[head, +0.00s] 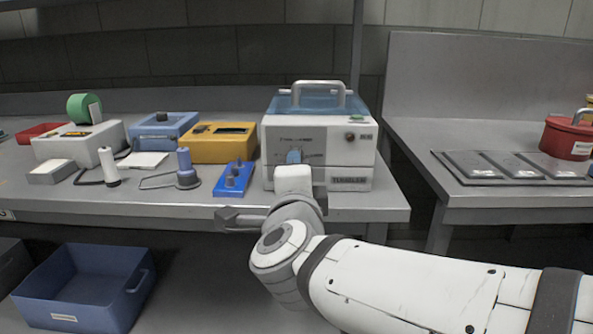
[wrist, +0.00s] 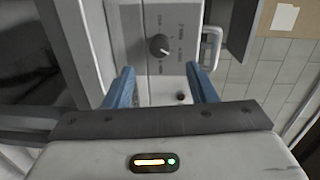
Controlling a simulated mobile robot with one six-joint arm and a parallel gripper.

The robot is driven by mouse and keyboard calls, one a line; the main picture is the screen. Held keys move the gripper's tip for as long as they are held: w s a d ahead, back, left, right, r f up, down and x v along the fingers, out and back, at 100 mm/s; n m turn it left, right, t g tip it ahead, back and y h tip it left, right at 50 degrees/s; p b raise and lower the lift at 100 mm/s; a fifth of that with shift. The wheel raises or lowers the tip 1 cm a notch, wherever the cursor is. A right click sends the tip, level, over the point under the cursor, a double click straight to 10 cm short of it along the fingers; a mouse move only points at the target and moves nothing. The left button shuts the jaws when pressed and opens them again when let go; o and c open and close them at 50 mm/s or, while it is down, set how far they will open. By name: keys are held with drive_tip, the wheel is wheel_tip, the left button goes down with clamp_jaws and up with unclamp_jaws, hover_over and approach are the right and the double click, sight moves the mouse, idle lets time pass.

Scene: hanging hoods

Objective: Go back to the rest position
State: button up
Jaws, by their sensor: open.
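My gripper (wrist: 160,70) shows two blue fingers spread apart with nothing between them. In the head view my gripper (head: 294,156) is in front of the white machine (head: 335,140), at its front panel, and hides part of it. In the wrist view the machine's grey panel (wrist: 182,30) has a round dark knob (wrist: 159,45), just beyond the gap between the fingertips. I cannot tell whether the fingers touch the panel. The machine has a blue top and a carrying handle (head: 318,84).
Left of the machine stand a blue switch block (head: 234,180), a yellow box (head: 218,142), a blue box (head: 163,131) and a white device (head: 80,143). A blue bin (head: 85,285) sits below. Right, a bench holds grey panels (head: 510,165) and a red pot (head: 567,138).

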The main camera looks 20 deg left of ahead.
drive_tip(key=w+d+r+n+g+y+p, duration=0.15)
drive_tip(key=d+r+n+g+p, duration=0.65)
drive_tip(key=p, duration=0.9)
drive_tip(key=s+d+n+g+h+p, duration=0.3)
drive_tip(key=s+d+p, duration=0.3)
drive_tip(key=d, duration=0.4)
drive_tip(key=s+d+n+g+h+p, duration=0.3)
drive_tip(key=s+d+p, duration=0.4)
drive_tip(key=d, duration=0.4)
drive_tip(key=shift+s+r+p, duration=0.2)
drive_tip(key=shift+p, duration=0.5)
drive_tip(key=shift+c, duration=0.5)
